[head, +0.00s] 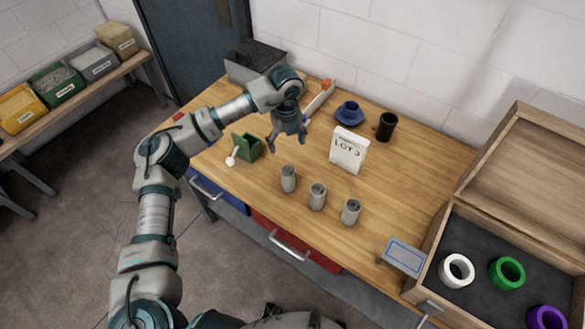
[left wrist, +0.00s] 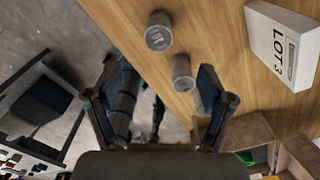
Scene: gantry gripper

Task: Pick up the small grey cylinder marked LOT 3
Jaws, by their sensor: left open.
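Three small grey cylinders (head: 288,179) (head: 317,197) (head: 351,212) stand upright in a row near the table's front edge. Two show in the left wrist view (left wrist: 158,32) (left wrist: 182,73); the upper one has a dark mark on its top, too small to read. I cannot tell which cylinder is marked LOT 3. A white sign (head: 349,149) printed LOT 3 stands behind the row; it also shows in the left wrist view (left wrist: 284,46). My left gripper (head: 288,140) is open and empty, above the table behind the leftmost cylinder. My right gripper is not in view.
A green holder (head: 247,147) with a white-tipped stick is left of the cylinders. A blue cup (head: 349,113) on a saucer and a black mug (head: 386,126) stand at the back. An open wooden box (head: 436,250) with coloured rings is at right, near a grey-blue block (head: 403,256).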

